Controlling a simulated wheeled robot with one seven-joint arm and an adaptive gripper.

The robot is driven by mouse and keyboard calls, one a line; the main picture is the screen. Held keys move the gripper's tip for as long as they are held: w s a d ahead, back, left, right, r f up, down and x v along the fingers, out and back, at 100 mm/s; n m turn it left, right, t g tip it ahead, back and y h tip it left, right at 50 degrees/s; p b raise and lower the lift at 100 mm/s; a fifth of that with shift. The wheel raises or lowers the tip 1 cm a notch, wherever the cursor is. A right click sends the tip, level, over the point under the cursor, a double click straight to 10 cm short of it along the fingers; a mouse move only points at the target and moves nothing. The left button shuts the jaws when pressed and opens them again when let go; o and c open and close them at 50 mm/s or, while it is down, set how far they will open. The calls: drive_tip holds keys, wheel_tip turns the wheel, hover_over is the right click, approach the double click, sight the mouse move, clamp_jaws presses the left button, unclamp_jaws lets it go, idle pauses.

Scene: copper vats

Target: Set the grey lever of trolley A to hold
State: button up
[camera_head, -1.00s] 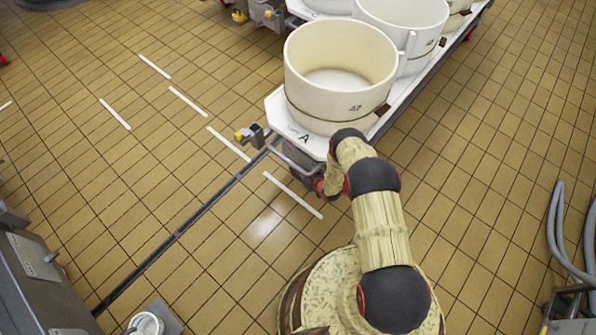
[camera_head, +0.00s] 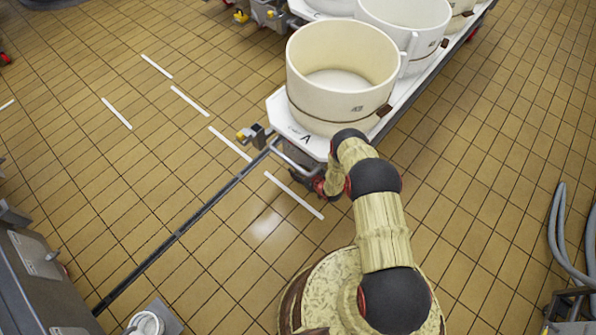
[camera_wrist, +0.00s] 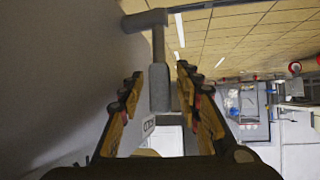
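Trolley A (camera_head: 302,139) has a white bed with a letter A at its near corner and carries cream tubs. In the wrist view a grey lever (camera_wrist: 159,87) with a thick grip hangs from a grey bar (camera_wrist: 145,20). My gripper (camera_wrist: 158,82) is open, with one finger on each side of the lever's grip. I see gaps between the fingers and the grip. A small white label with dark characters (camera_wrist: 148,125) shows below the grip; I cannot read it surely. In the head view my arm hides the lever and my gripper at the trolley's near end.
A yellow-tipped fitting (camera_head: 243,136) sticks out left of the trolley's corner. Grey hoses (camera_head: 558,235) lie at the right. A grey cabinet (camera_head: 40,285) stands lower left.

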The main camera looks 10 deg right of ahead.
drive_tip(key=v, duration=1.2)
drive_tip(key=shift+f, duration=0.1)
